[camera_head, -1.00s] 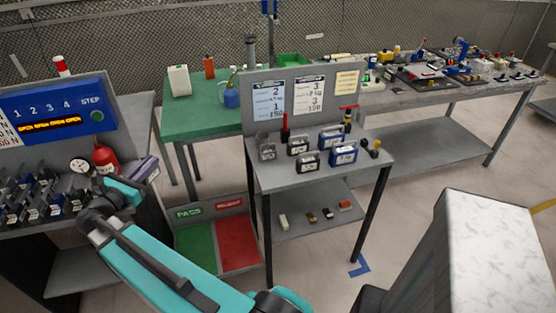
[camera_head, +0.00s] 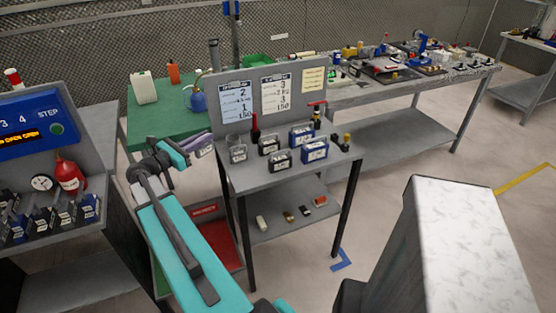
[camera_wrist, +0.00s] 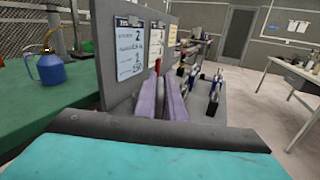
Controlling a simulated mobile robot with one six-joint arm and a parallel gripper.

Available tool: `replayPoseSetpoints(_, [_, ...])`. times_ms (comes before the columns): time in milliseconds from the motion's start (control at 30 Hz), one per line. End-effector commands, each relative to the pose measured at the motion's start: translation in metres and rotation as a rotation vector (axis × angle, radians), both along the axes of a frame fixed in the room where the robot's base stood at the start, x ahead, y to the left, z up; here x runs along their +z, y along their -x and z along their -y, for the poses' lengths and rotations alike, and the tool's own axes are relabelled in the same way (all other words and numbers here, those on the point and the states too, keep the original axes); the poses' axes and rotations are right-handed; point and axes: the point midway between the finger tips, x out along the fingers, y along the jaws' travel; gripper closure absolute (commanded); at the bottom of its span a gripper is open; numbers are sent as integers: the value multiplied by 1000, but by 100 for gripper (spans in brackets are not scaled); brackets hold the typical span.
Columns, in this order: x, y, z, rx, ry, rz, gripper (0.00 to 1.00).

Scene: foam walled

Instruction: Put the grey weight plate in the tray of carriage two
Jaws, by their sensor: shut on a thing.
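My gripper (camera_head: 200,145) is beside the left edge of the small grey table, near its upright board. In the wrist view its long purple-grey fingers (camera_wrist: 163,105) lie close together. On the table stand several labelled blocks, some grey (camera_head: 238,152), some dark or blue (camera_head: 314,151). On the left bench stands a row of dark and blue labelled units (camera_head: 88,208) under a blue panel with numbers (camera_head: 35,125). I cannot tell for certain which is carriage two or see the grey weight plate clearly.
The grey board (camera_head: 300,72) with paper sheets rises along the table's back. Small items lie on its lower shelf (camera_head: 285,235). A green table (camera_head: 165,120) stands behind. A red floor tray (camera_head: 212,240) lies below my arm.

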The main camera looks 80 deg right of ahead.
Motion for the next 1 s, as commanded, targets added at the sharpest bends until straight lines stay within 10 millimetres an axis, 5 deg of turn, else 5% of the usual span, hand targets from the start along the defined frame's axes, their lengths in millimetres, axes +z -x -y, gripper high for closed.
replayPoseSetpoints(600, [7, 168, 104, -311, -21, -31, 100])
replayPoseSetpoints(800, [9, 219, 123, -395, -30, -39, 100])
replayPoseSetpoints(1000, [11, 247, 131, -439, -34, -42, 100])
